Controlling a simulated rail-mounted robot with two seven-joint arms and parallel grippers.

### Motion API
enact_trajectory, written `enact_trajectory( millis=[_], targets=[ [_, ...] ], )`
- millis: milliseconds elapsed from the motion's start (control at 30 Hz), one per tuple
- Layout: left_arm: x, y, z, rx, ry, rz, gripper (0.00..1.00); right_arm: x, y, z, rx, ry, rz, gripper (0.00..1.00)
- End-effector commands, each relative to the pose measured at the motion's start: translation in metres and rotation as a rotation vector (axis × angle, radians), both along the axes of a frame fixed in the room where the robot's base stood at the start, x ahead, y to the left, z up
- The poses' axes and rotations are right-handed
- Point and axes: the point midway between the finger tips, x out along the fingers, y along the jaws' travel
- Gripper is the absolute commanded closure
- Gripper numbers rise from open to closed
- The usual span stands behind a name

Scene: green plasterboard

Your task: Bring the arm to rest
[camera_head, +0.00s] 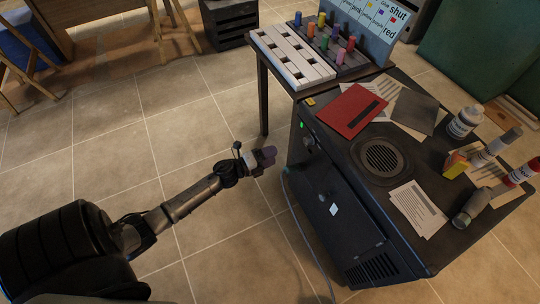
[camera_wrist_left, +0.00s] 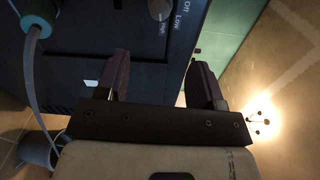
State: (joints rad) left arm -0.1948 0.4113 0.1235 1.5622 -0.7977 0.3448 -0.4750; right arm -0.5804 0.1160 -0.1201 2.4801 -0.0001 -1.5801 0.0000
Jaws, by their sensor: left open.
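My left arm comes in from the lower left in the head view. Its gripper (camera_head: 266,158) hangs low over the tiled floor, just left of the black cabinet (camera_head: 330,210). In the left wrist view the two dark fingers of the left gripper (camera_wrist_left: 160,75) stand apart with nothing between them. The cabinet's dark front panel with a knob (camera_wrist_left: 160,10) shows beyond the fingers. I cannot tell from these views whether the fingers touch the cabinet. My right gripper does not show.
The cabinet top holds a red folder (camera_head: 351,110), papers, bottles and a round grille (camera_head: 383,157). A white slotted rack (camera_head: 292,56) stands on a table behind. A cable (camera_head: 305,240) runs down beside the cabinet. Tiled floor (camera_head: 110,130) is clear at left.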

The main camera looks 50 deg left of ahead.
Motion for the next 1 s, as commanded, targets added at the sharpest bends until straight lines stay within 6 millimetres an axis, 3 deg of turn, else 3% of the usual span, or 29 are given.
enact_trajectory(
  millis=[600,667,833,1000],
  targets=[
    [0.001,0.002,-0.001,-0.036,0.013,0.015,0.38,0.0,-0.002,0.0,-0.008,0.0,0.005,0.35],
    [0.002,0.01,-0.004,-0.056,0.035,0.067,0.38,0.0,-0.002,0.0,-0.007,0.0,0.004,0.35],
    [0.001,0.054,-0.019,-0.182,0.132,0.358,0.38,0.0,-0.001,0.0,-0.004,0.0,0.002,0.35],
    [-0.009,0.086,-0.01,-0.402,0.194,0.695,0.38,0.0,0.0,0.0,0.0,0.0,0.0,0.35]
  ],
)
